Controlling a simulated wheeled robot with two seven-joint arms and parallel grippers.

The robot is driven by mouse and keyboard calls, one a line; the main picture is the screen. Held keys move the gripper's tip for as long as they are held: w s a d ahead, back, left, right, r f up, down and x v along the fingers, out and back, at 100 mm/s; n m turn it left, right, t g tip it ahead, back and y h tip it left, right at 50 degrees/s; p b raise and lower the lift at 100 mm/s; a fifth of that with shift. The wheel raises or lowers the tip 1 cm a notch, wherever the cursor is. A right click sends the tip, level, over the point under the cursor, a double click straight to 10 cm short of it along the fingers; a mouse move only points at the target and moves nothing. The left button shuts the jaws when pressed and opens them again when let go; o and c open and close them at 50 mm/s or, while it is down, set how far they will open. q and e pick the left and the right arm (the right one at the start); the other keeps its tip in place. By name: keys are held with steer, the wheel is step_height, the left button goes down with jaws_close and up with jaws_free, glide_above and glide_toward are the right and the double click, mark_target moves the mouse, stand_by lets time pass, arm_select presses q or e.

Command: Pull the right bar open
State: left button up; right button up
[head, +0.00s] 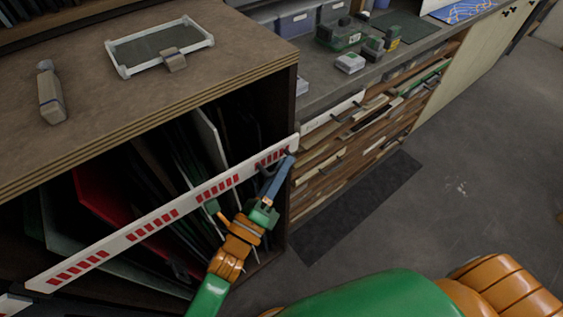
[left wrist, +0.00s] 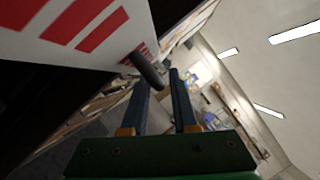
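The right bar (head: 160,222) is a long white bar with red slanted stripes. It lies across the front of an open wooden rack, sloping up to the right in the head view. In the left wrist view the bar (left wrist: 75,28) fills the upper left, and a dark round handle (left wrist: 147,70) sticks out from it. My left gripper (head: 276,167) is at the bar's right end. Its two blue fingers are apart, with the handle's tip between or just before the fingertips (left wrist: 159,78); I see no clear contact. My right gripper is out of view.
Upright sheets, including a red one (head: 105,205), stand in the rack behind the bar. A glass frame (head: 160,48) and a grey tool (head: 50,95) lie on the rack's top. A drawer cabinet (head: 375,115) stands right; open floor lies beyond.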

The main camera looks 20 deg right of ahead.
arm_select(q)
steer(key=shift+c, duration=0.2)
jaws_close()
stand_by(1.3)
